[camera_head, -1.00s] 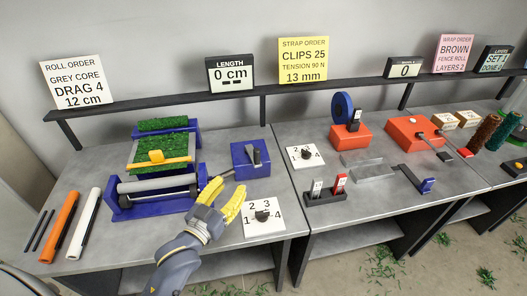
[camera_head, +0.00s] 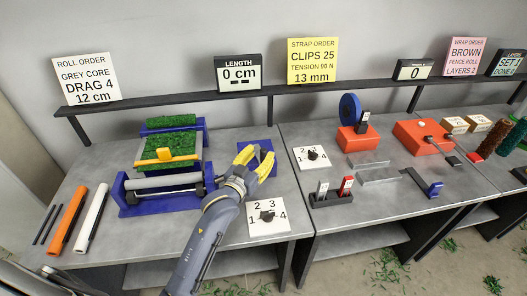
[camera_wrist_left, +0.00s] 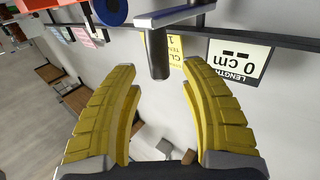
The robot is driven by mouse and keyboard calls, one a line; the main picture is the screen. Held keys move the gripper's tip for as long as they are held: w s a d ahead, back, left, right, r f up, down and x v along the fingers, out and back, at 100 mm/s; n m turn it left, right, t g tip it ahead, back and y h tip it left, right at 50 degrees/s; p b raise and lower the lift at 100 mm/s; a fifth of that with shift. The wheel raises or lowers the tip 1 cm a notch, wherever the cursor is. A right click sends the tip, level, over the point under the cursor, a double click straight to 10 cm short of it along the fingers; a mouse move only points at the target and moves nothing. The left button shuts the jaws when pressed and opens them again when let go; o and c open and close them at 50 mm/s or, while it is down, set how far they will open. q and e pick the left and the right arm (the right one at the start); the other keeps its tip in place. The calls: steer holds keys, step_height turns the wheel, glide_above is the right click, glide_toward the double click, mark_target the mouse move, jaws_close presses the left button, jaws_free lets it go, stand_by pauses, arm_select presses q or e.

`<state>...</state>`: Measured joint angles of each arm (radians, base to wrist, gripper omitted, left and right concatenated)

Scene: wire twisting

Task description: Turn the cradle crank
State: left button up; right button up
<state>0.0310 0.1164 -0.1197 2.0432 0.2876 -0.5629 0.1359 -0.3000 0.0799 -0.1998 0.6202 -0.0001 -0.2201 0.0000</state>
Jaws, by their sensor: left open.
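The blue cradle (camera_head: 150,208) with a grey roller (camera_head: 160,182) stands on the left bench. A blue box (camera_head: 245,146) stands to its right, largely hidden behind my left gripper (camera_head: 257,157). In the left wrist view, a metal crank with a dark round handle (camera_wrist_left: 158,58) points in between the yellow fingers of my open left gripper (camera_wrist_left: 158,72). Clear gaps show on both sides of the handle, and the fingers do not visibly touch it. In the head view the crank is hidden by the gripper. My right gripper is not in view.
A white dial plate (camera_head: 281,228) with a dark knob lies just right of my left arm. Green turf (camera_head: 168,150) lies behind the roller. An orange tube (camera_head: 67,219) and a white tube (camera_head: 90,219) lie at left. The length display (camera_head: 239,73) reads 0 cm.

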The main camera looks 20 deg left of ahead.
arm_select(q)
steer(key=shift+w+d, duration=0.2)
steer(key=shift+w, duration=1.05)
steer(key=shift+c, duration=0.4)
jaws_close()
